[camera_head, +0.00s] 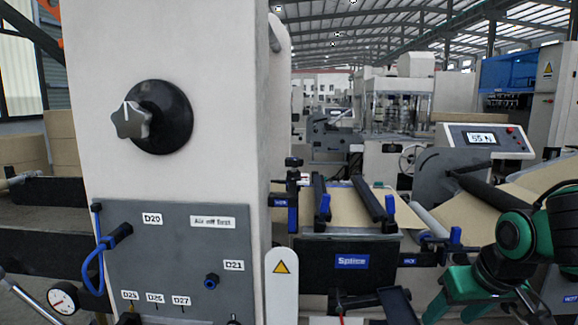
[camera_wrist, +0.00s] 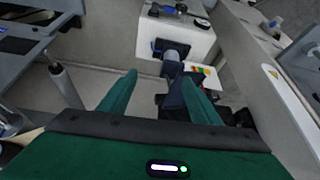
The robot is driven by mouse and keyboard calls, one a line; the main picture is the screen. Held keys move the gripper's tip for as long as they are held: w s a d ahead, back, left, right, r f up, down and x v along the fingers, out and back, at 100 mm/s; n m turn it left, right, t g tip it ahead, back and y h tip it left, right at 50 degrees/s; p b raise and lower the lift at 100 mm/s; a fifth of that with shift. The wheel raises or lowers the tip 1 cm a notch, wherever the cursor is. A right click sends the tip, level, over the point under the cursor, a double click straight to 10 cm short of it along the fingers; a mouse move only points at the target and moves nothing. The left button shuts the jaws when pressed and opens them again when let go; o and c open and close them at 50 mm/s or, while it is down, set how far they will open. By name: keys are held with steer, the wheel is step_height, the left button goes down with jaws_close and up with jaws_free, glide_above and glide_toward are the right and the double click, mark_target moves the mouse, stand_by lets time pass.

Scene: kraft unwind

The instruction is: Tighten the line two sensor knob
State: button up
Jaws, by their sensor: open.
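A grey star-shaped knob (camera_head: 131,120) with a white pointer line sits on a round black base (camera_head: 166,117) on the pale machine column. No label naming line two shows beside it, so I cannot tell whether it is the sensor knob. My gripper (camera_wrist: 160,77) has green fingers spread apart with nothing held between them. Beyond the fingers in the wrist view, a dark fitting (camera_wrist: 172,50) projects from a white box (camera_wrist: 150,30); its lower part is partly hidden by the right finger. In the head view my green arm is at the lower right, well away from the star knob.
The Splice table (camera_head: 350,262) and a display console (camera_head: 487,140) stand to the right. Grey floor (camera_wrist: 95,82) shows left of my fingers.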

steer(key=w+a+r+n, duration=0.1)
steer(key=w+a, duration=0.1)
steer(key=w+a+r+t+y, duration=0.1)
steer(key=w+a, duration=0.2)
steer(key=w+a+n+y, duration=0.1)
steer(key=w+a, duration=0.1)
steer(key=shift+w+a+r+n+t, duration=0.15)
steer(key=shift+r+n+t, duration=0.15)
steer(key=shift+r+t, duration=0.1)
steer(key=w+a+r+n+t+y, duration=0.2)
steer(key=w+a+r+n+y, duration=0.25)
steer(key=w+a+r, duration=0.4)
steer(key=n+t+y, duration=0.2)
steer(key=t+y, duration=0.1)
steer(key=y, duration=0.4)
glide_toward(300, 164)
steer(key=x, duration=1.2)
steer(key=shift+w+a, duration=0.25)
steer(key=shift+w, duration=0.1)
steer(key=shift+h, duration=0.25)
steer(key=c, duration=1.1)
